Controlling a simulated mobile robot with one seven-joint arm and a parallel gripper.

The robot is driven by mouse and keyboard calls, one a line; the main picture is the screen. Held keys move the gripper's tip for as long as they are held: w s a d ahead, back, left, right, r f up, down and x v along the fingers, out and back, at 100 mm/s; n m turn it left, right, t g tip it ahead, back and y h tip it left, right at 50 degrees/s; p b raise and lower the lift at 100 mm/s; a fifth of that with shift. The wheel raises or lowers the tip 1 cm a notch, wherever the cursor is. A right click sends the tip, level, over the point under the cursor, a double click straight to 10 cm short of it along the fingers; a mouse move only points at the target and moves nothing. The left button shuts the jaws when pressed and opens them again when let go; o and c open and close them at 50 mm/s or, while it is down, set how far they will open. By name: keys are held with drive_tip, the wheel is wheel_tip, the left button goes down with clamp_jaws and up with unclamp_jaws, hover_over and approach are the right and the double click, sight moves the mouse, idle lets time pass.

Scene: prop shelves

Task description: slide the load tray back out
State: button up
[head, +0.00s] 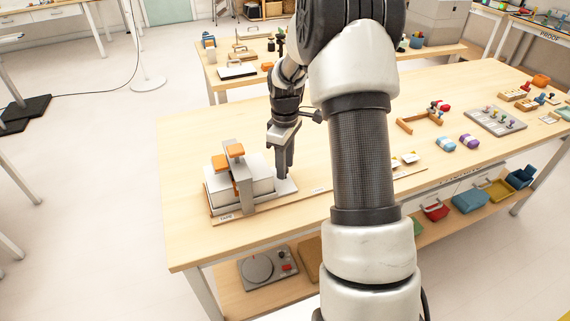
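A pale grey box-like unit (226,182) sits at the left front of the wooden table, with a grey upright bracket (242,188) and orange-topped parts (236,150) on it. A flat light grey plate, seemingly the load tray (287,188), shows at the unit's right side; most of it is hidden under or behind the unit. My gripper (284,176) points down at the tray's right end, its dark fingers close together. I cannot tell whether they touch the tray or hold any part of it.
To the right are a wooden frame (420,121), blue (445,144) and purple (469,141) items and a grey peg board (495,119). My arm hides the table's middle.

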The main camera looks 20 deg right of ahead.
clamp_jaws()
drive_tip(key=shift+d, duration=0.55)
drive_tip(key=d+p, duration=0.3)
drive_tip(key=d, duration=1.3)
drive_tip(key=shift+d, duration=0.15)
unclamp_jaws()
drive_tip(key=shift+d, duration=0.15)
